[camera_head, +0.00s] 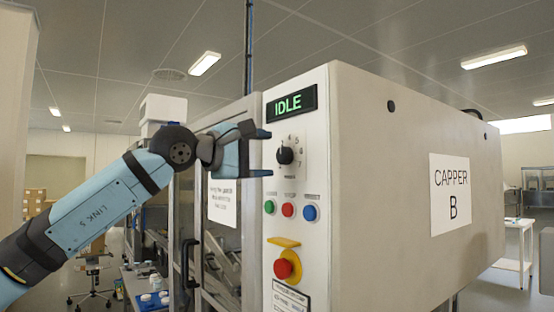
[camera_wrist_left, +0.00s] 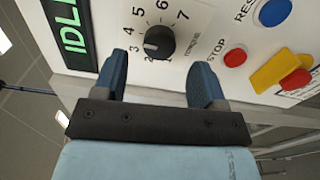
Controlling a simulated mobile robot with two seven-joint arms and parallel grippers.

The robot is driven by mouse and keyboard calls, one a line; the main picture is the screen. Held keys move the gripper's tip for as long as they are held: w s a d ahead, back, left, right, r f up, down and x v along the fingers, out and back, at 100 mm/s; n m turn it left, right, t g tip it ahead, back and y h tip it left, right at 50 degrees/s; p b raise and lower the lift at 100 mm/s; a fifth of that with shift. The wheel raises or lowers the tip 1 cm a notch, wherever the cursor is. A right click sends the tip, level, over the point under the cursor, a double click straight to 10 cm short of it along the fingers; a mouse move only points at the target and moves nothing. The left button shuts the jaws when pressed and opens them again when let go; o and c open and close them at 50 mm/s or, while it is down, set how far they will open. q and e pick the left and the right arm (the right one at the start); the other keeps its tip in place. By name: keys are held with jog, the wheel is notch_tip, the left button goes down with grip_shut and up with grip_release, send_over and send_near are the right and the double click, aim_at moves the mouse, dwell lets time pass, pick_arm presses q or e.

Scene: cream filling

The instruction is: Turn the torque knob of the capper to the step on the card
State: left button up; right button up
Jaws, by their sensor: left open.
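The black torque knob (camera_head: 285,156) is on the white front panel of the capper (camera_head: 400,190), below a green "IDLE" display. In the left wrist view the knob (camera_wrist_left: 160,42) has a ring of numbers around it, and its white mark points at about 3. My left gripper (camera_head: 266,153) is open, its two fingers pointing at the panel at knob height. In the wrist view its fingertips (camera_wrist_left: 161,66) lie to either side of the knob, apart from it. A printed sheet (camera_head: 222,202) hangs on the glass behind my arm; its text is too small to read.
Below the knob are green, red and blue buttons (camera_head: 288,210). Lower is a red stop button (camera_head: 287,267) with a yellow guard (camera_head: 283,242). A "CAPPER B" sign (camera_head: 450,190) is on the side wall. A glazed door with a handle (camera_head: 188,265) stands left of the panel.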

pick_arm(q)
jog(key=b+v, duration=0.1)
jog(key=v, duration=0.8)
jog(key=shift+a, duration=0.2)
pick_arm(e)
jog(key=shift+w+a+f, duration=0.1)
jog(key=shift+w+a, duration=0.1)
jog(key=shift+a, duration=0.05)
pick_arm(q)
jog(key=shift+s+f, duration=0.1)
pick_arm(e)
jog(key=shift+s+d+f, duration=0.1)
jog(key=shift+d+f, duration=0.1)
jog(key=shift+f, duration=0.05)
